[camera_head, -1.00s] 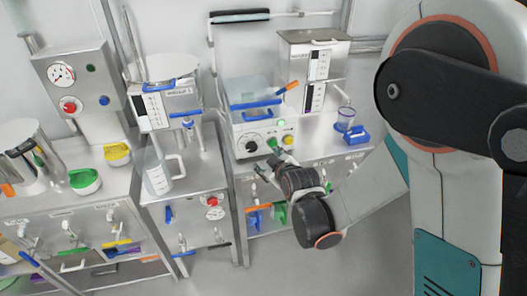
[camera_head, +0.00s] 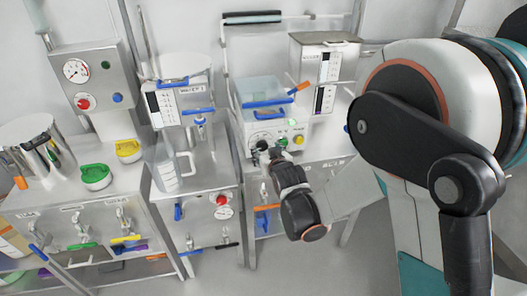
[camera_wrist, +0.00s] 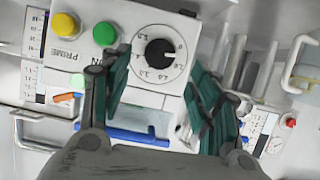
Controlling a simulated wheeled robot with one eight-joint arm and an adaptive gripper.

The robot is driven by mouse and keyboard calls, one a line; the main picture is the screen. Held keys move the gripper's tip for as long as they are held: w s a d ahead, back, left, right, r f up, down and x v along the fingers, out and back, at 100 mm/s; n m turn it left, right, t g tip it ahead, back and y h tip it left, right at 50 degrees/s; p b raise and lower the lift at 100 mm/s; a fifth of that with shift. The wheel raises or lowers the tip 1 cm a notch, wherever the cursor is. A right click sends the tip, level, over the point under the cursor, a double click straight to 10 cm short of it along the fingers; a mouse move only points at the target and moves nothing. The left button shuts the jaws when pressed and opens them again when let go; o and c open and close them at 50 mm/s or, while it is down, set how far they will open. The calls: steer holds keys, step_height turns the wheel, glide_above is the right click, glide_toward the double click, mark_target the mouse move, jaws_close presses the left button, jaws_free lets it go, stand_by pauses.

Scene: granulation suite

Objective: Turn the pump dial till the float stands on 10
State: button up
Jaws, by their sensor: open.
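The pump (camera_head: 262,128) is a white box on the bench, with a clear, blue-trimmed vessel (camera_head: 262,95) on top. Its black round dial (camera_wrist: 160,53) sits in a numbered scale in the wrist view, where the panel appears upside down. My gripper (camera_wrist: 155,85) is open, its two green-padded fingers on either side below the dial in the picture, apart from it. In the head view my gripper (camera_head: 267,155) is in front of the pump panel and partly covers the dial. I cannot make out the float or its reading.
A green button (camera_wrist: 105,34) and a yellow button (camera_wrist: 66,25) marked PRIME are beside the dial. A stainless box unit (camera_head: 322,60) stands right of the pump. A clear jug (camera_head: 168,168) stands on the left bench. The floor in front is clear.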

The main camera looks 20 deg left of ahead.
mark_target(263, 147)
steer(key=b+x, duration=0.1)
steer(key=x, duration=0.5)
steer(key=shift+w+b, duration=0.2)
steer(key=shift+b, duration=0.15)
steer(key=c, duration=1.1)
